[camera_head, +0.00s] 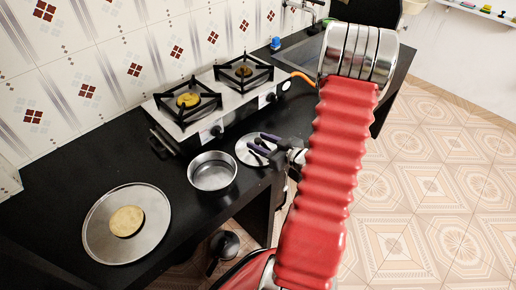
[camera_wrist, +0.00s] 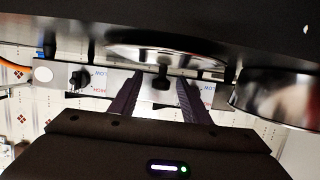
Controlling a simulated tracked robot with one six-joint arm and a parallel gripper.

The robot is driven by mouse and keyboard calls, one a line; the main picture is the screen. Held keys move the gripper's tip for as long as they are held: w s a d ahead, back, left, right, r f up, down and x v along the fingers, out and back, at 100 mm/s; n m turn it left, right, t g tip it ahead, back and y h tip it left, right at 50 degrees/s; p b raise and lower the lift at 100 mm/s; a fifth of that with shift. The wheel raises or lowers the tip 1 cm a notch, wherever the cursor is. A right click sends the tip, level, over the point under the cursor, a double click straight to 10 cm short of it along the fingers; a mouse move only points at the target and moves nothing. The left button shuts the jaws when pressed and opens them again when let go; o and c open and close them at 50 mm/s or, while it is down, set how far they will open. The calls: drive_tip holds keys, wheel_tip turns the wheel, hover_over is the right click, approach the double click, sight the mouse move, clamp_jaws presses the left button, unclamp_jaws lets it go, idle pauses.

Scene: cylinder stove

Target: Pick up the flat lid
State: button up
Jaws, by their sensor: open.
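The flat lid (camera_head: 243,153) is a silvery disc lying on the black counter, right of the steel pot and in front of the stove. In the wrist view, which looks inverted, the lid (camera_wrist: 165,48) shows edge-on with its dark knob (camera_wrist: 161,80). My gripper (camera_head: 258,143) reaches over the lid from the right and partly hides it in the head view. In the wrist view my gripper's (camera_wrist: 157,92) dark fingers are apart, with the knob appearing between their tips. I cannot tell whether they touch it.
The steel pot (camera_head: 212,174) stands close left of the lid. A round tray (camera_head: 98,238) with a flatbread (camera_head: 126,221) lies further left. The two-burner stove (camera_head: 217,108) is behind. The counter's front edge is near my arm.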

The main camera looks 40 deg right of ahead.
sight(251, 141)
drive_tip(key=shift+x, duration=2.55)
drive_tip(key=shift+r, duration=0.1)
drive_tip(key=shift+c, duration=0.4)
clamp_jaws()
